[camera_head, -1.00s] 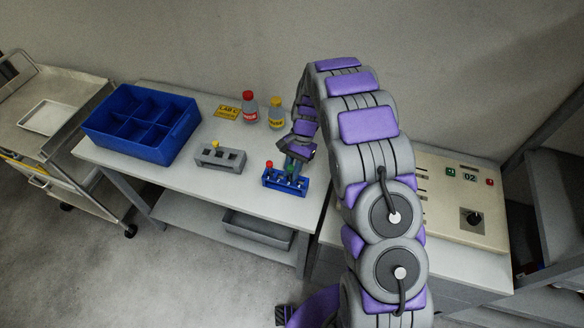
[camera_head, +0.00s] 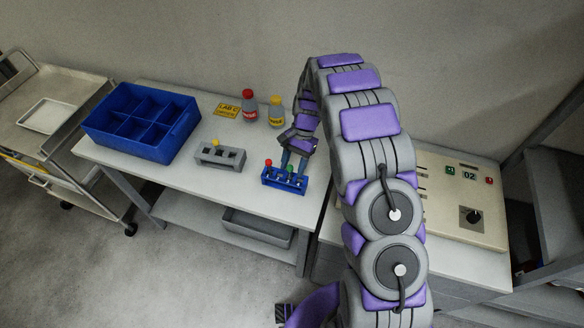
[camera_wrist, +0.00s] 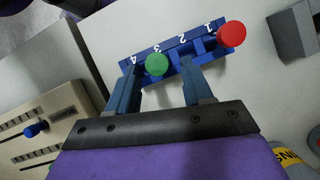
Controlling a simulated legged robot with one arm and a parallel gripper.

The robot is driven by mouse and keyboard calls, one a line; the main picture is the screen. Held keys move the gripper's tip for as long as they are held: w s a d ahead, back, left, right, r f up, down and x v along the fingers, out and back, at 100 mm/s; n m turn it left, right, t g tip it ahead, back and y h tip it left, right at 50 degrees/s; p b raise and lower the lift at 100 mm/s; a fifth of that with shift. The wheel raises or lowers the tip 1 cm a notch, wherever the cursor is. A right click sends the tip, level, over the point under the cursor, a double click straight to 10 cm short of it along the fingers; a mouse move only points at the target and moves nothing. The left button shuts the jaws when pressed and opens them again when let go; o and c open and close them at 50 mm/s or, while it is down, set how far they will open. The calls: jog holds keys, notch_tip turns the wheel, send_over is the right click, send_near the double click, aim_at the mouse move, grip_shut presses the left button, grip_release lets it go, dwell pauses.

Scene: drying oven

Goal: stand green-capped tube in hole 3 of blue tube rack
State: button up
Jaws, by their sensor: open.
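The blue tube rack (camera_head: 285,183) stands near the table's front right edge; its numbers 4 to 1 show in the wrist view (camera_wrist: 178,48). The green-capped tube (camera_head: 290,168) stands upright in the rack, its cap (camera_wrist: 157,65) at the hole marked 3. A red-capped tube (camera_wrist: 232,34) stands at hole 1. My gripper (camera_head: 294,158) is open and empty above the rack. In the wrist view its two fingers (camera_wrist: 160,72) lie apart, one each side of the green cap, without visible contact. The tube body is hidden from above.
A grey rack (camera_head: 219,157) with a yellow-capped tube stands left of the blue rack. A blue divided bin (camera_head: 142,122) sits further left. Red-capped (camera_head: 250,106) and yellow-capped (camera_head: 276,112) bottles stand behind. A control box (camera_head: 462,200) is at right.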

jog(key=p+v, duration=0.2)
jog(key=v, duration=1.3)
jog(key=shift+r, duration=0.35)
